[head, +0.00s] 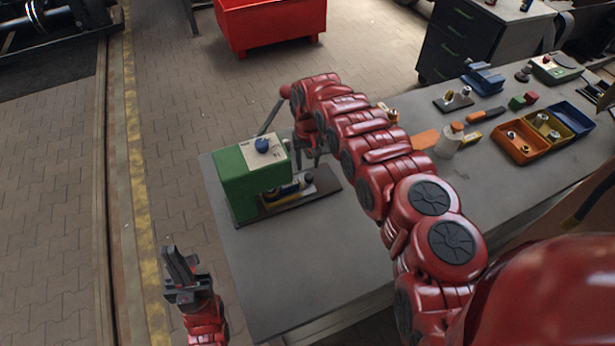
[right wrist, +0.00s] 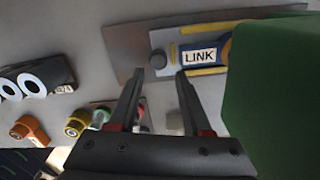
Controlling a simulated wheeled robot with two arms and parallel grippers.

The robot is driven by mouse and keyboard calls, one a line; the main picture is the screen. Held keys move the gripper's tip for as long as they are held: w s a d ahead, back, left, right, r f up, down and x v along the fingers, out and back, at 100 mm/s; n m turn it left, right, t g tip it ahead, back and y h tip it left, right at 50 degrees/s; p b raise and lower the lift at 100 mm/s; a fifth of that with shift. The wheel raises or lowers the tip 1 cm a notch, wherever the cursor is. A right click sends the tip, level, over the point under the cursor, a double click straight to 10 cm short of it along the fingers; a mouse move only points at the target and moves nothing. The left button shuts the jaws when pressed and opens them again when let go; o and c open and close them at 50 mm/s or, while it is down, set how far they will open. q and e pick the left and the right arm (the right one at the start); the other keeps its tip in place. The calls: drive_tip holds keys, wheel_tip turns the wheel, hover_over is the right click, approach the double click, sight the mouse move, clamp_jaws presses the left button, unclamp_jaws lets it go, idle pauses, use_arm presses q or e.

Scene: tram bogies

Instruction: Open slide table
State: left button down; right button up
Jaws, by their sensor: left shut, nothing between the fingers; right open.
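The slide table (head: 325,183) is a flat grey plate beside a green box (head: 240,185) on the left end of the workbench. It carries a blue and yellow part (head: 287,191). In the right wrist view its plate (right wrist: 125,45) shows a LINK label (right wrist: 199,56) and a dark round knob (right wrist: 158,60). My right gripper (right wrist: 160,74) is open, with the knob showing between its fingertips; I cannot tell whether they touch it. In the head view, my right arm partly hides that gripper. My left gripper (head: 183,268) is shut and empty, left of the bench.
The green box has a pale top with a blue knob (head: 262,145) and stands close beside my right gripper. Orange (head: 522,150), yellow and blue bins and tools lie on the right of the bench (head: 290,265). A red container (head: 270,22) stands on the floor behind.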

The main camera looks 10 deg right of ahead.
sight(309, 176)
drive_tip(key=f+b, duration=0.1)
drive_tip(key=f, duration=0.1)
drive_tip(key=f+b, duration=0.2)
drive_tip(key=shift+s+d+f, duration=0.2)
drive_tip(key=shift+f, duration=0.2)
drive_tip(key=shift+w+a+f, duration=0.1)
drive_tip(key=shift+w+f, duration=0.05)
drive_tip(key=shift+f, duration=0.3)
drive_tip(key=shift+r, duration=0.1)
drive_tip(key=shift+c, duration=0.9)
clamp_jaws()
